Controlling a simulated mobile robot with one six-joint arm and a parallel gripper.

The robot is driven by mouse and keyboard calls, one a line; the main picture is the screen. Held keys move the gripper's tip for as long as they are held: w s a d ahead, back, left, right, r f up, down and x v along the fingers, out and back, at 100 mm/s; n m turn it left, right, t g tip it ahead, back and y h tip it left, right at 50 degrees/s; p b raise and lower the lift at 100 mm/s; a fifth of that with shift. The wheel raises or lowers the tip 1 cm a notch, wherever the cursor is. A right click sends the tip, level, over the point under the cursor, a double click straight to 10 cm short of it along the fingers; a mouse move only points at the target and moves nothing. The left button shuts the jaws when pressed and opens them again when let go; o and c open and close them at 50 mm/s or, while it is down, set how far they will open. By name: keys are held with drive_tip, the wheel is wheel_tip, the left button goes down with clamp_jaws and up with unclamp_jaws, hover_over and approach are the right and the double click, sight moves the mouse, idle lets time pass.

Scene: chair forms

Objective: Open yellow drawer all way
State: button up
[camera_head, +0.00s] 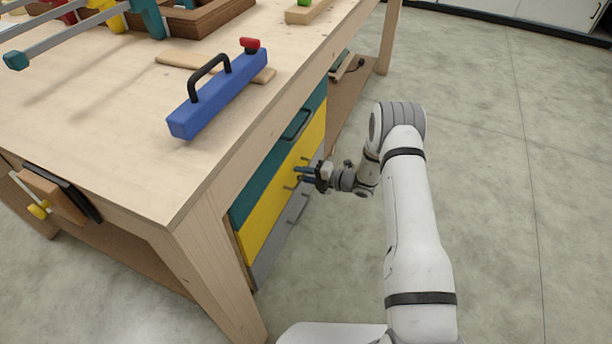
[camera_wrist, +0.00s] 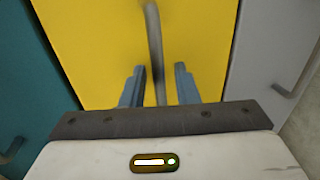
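The yellow drawer (camera_head: 268,217) is the middle front of a drawer unit under the workbench, and it looks flush with its neighbours. It fills the middle of the wrist view (camera_wrist: 195,40). Its grey bar handle (camera_wrist: 155,45) runs between the two fingers of my gripper (camera_wrist: 158,88). The fingers are apart, with gaps showing on both sides of the handle. In the head view my gripper (camera_head: 308,174) is at the drawer front, and its fingers partly hide the handle.
A teal drawer (camera_head: 262,180) is above the yellow one and a grey drawer (camera_head: 272,247) below. The wooden workbench (camera_head: 120,130) overhangs them, with a blue block with a black handle (camera_head: 220,95) on top. The floor (camera_head: 490,180) to the right is clear.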

clamp_jaws()
idle(0.4)
